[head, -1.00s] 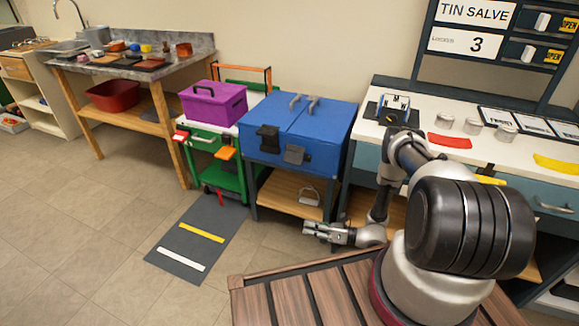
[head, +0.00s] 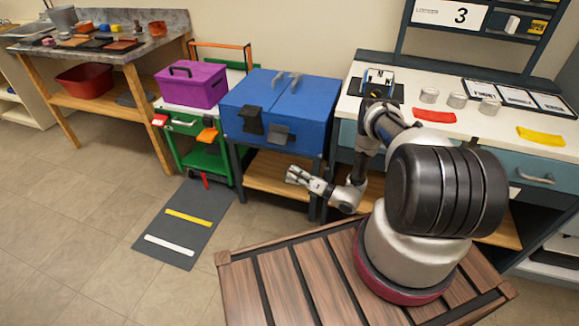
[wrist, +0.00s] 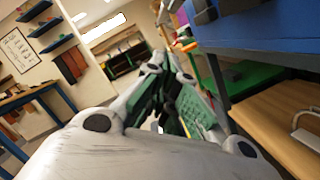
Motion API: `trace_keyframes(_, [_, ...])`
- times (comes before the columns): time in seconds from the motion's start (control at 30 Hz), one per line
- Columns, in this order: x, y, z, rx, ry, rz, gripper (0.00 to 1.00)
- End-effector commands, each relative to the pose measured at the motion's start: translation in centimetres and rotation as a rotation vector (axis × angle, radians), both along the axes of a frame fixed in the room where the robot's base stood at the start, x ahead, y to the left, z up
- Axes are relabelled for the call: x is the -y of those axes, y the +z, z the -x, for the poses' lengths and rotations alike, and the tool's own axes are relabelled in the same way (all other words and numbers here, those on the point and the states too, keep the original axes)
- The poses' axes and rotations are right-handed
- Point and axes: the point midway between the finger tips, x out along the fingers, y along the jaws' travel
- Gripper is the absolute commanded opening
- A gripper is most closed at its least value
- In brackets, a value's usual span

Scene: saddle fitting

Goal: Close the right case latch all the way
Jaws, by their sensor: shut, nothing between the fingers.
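The blue case (head: 312,112) sits on a dark-framed stand, with two latches on its front. The left latch (head: 250,120) is black. The right latch (head: 279,134) is a dark grey plate; how far it is closed cannot be told. My gripper (head: 296,176) is shut and empty, in front of the stand, below the right latch and apart from it. In the wrist view my gripper (wrist: 160,68) points past the stand, with the blue case (wrist: 265,32) at the upper right. A dark latch part (wrist: 204,12) shows at the top edge there.
A wooden shelf (head: 262,172) lies under the case. The green cart (head: 212,158) with a purple box (head: 190,83) stands left of it. A white-topped bench (head: 350,104) stands to the right. The floor mat (head: 180,232) and the floor in front are clear.

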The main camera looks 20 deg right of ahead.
Motion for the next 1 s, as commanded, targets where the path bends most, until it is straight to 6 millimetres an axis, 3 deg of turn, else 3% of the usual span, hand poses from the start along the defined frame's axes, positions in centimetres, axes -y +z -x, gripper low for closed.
trace_keyframes(0.4, [-6.1,1.6,-6.0,0.003,0.003,0.0,0.0])
trace_keyframes(0.7, [-4.4,4.3,-7.9,0.001,-0.001,0.0,0.0])
trace_keyframes(1.0, [-4.3,4.5,-8.1,0.001,0.0,0.001,0.0])
